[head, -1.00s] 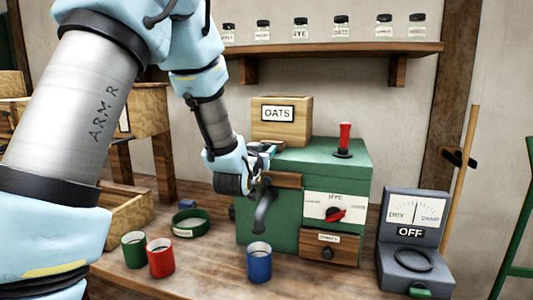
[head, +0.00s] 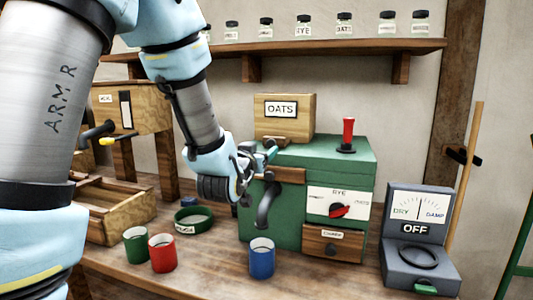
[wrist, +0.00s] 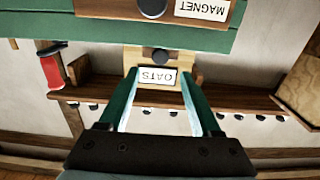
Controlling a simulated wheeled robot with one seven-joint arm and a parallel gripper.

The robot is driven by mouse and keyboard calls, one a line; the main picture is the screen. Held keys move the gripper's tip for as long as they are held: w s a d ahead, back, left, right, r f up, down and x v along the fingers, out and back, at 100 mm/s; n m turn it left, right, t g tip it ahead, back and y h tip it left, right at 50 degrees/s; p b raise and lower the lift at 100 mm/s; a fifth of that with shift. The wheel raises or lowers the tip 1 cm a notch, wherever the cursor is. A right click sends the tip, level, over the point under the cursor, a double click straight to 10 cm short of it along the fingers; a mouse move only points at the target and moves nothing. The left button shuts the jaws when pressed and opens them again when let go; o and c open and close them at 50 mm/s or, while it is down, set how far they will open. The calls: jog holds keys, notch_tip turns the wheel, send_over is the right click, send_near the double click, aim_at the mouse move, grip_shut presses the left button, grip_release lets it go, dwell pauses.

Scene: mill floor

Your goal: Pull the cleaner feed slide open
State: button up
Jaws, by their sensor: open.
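The cleaner is a green box-shaped machine (head: 335,160) on the bench, with a wooden box labelled OATS (head: 300,107) on top. At the foot of that box is a small wooden slide (head: 285,141), partly behind my gripper in the head view. In the upside-down wrist view the slide's dark knob (wrist: 160,55) shows beside the OATS label (wrist: 157,77). My gripper (head: 268,152) is open and empty at the machine's upper left front. In the wrist view its two green fingers (wrist: 159,73) point toward the OATS box, spread either side of the label. I cannot tell their distance from the knob.
A drawer labelled MAGNET (wrist: 150,8) is close by. The machine has a RYE dial (head: 338,210), a lower drawer (head: 333,244) and a red lever (head: 347,133). A dark spout (head: 266,205) hangs above a blue cup (head: 262,259). A meter (head: 418,240) stands right.

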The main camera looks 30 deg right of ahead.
jog(key=shift+b+v, duration=0.5)
jog(key=shift+v, duration=1.85)
jog(key=w+a+f+n+g+y, duration=0.2)
jog(key=a+f+y, duration=0.2)
jog(key=a+f, duration=0.3)
jog(key=w+a+f+n+g+y, duration=0.2)
jog(key=a+f+y, duration=0.25)
jog(key=a, duration=0.45)
jog(key=s+a+f+n+g+y, duration=0.1)
jog(key=s+a+f+g, duration=0.2)
jog(key=s+a, duration=0.2)
jog(key=s+a+f+n+g+y, duration=0.2)
jog(key=s+a+f+g, duration=0.2)
jog(key=a, duration=0.8)
jog(key=shift+s+g, duration=0.3)
jog(key=shift+s, duration=0.7)
jog(key=shift+y, duration=0.25)
